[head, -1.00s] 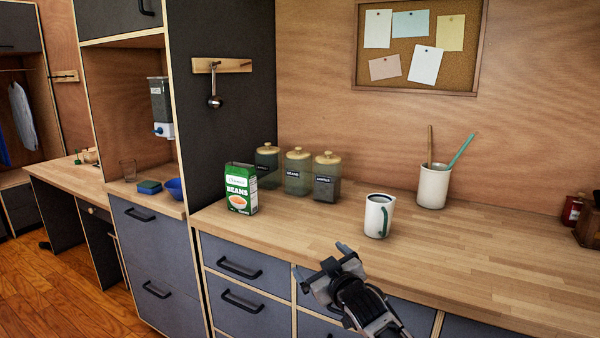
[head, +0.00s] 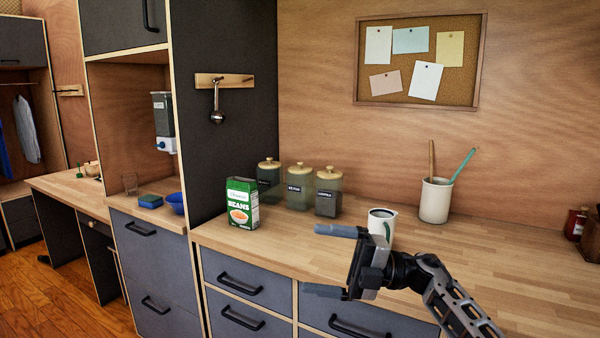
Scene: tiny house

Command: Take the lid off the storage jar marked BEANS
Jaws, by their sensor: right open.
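Three storage jars with pale wooden lids stand in a row at the back of the counter. The middle jar (head: 299,195) carries a small dark label that seems to read BEANS, and its lid (head: 300,169) is on. The right jar (head: 327,200) has a label too small to read surely. The left jar (head: 268,178) is partly hidden by a green carton and its label is unclear. My right gripper (head: 310,259) is open and empty, over the counter's front edge, in front of and below the jars, fingers pointing left. My left gripper is not in view.
A white mug (head: 381,222) is just behind my right gripper. A utensil crock (head: 435,202) stands further right.

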